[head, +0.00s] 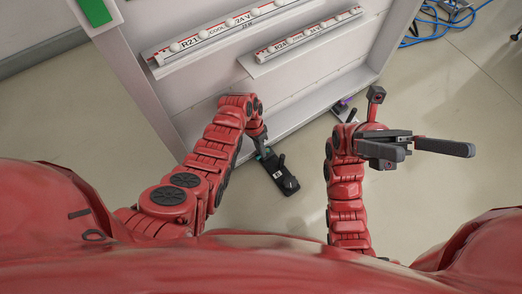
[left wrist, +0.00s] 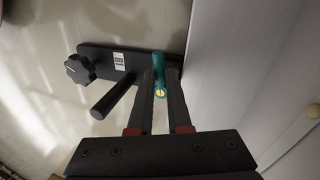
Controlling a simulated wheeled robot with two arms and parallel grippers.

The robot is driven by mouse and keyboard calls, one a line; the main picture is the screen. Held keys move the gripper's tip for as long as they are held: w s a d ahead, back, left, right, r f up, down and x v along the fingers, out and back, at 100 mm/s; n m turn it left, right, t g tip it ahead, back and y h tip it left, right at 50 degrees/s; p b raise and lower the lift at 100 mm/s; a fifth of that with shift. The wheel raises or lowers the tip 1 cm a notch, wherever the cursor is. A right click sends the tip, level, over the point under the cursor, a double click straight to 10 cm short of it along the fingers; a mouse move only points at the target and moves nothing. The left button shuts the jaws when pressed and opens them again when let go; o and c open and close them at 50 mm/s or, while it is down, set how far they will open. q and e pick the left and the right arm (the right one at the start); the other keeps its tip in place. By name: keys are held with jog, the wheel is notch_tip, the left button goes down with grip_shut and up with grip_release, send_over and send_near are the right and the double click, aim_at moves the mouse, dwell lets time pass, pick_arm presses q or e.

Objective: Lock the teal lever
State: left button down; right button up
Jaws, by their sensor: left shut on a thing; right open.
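The teal lever (left wrist: 159,72) shows in the left wrist view, between the two dark fingers of my left gripper (left wrist: 165,85). A yellow spot marks its near end. It belongs to a black fixture (left wrist: 140,58) with a white label, a round black knob (left wrist: 79,69) and a black rod-like handle (left wrist: 115,97). In the head view the fixture (head: 279,173) is low beside the cabinet's base, with a small bit of teal near my left gripper (head: 262,150), which is shut on the lever. My right gripper (head: 430,148) is open and empty, to the right.
A white cabinet (head: 180,88) with labelled rails stands just ahead of my left arm. Another dark fixture with purple (head: 343,106) is by the cabinet's foot. Blue cables (head: 437,17) lie on the floor at the upper right. The floor at right is mostly clear.

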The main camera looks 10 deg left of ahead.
pick_arm(q)
jog(key=shift+w+a, duration=0.1)
jog(key=c, duration=0.8)
grip_release()
jog(key=shift+c, duration=0.2)
